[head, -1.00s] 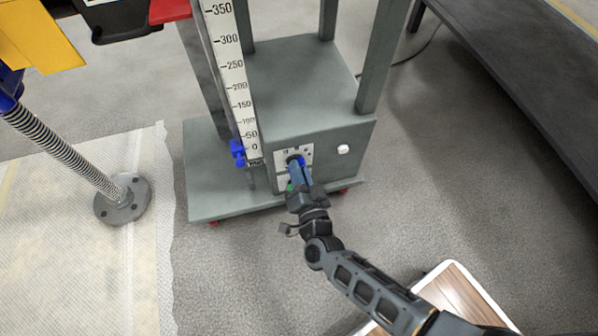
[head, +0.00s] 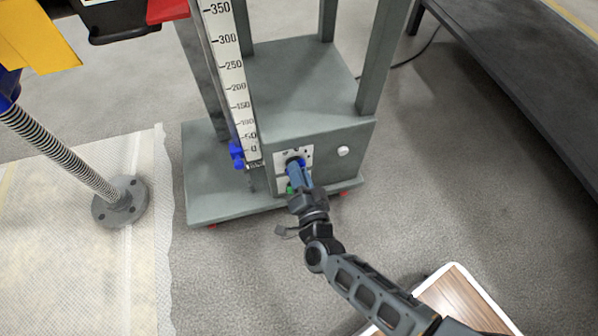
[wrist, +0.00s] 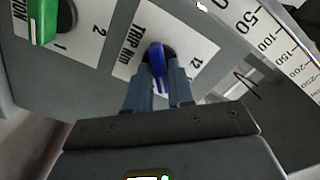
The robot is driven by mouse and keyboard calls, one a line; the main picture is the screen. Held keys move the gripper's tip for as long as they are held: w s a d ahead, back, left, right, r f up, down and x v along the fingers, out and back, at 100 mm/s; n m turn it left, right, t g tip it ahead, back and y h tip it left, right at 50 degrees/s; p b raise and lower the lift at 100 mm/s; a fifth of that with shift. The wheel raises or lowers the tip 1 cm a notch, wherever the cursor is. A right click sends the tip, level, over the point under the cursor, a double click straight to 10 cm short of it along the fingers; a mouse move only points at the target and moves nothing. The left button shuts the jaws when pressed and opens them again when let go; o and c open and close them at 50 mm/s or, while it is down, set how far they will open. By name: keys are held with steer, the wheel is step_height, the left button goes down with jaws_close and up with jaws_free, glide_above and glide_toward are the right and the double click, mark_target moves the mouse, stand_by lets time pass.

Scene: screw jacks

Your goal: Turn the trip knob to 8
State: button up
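The trip knob (wrist: 156,60) is blue on a dark round base, on a white plate (wrist: 125,68) lettered "TRIP mm". In the wrist view my gripper (wrist: 160,78) has one finger on each side of the knob's blue handle, and the fingers look closed on it. A "12" shows at the plate's right; the other dial numbers and the knob's exact setting are hidden or too small to read. In the head view my gripper (head: 297,172) reaches the front panel of the grey machine base (head: 330,150), covering most of the knob.
A green knob (wrist: 42,22) sits on a neighbouring plate, close to the left of the trip knob. A white round button (head: 343,151) is right of the plates. A vertical scale (head: 237,90) with a blue pointer (head: 237,155) stands to the left.

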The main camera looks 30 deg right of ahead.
steer(key=o, duration=0.3)
steer(key=p+v, duration=0.2)
steer(key=v, duration=0.5)
steer(key=shift+s, duration=0.35)
steer(key=shift+a, duration=0.1)
steer(key=s+r+n+y, duration=0.25)
steer(key=s+r, duration=0.25)
steer(key=s, duration=0.3)
steer(key=s+r+n+y, duration=0.1)
steer(key=s+r+n, duration=0.35)
steer(key=s, duration=0.25)
steer(key=s+d+r+n+g+y, duration=0.1)
steer(key=s+r+n, duration=0.3)
steer(key=r, duration=0.5)
steer(key=s+d+r+n+g+y, duration=0.1)
steer(key=s+r+n, duration=0.1)
steer(key=s+r, duration=0.55)
step_height(320, 180, up, 31)
steer(key=p, duration=2.9)
steer(key=shift+w+n, duration=0.25)
steer(key=shift+n, duration=0.05)
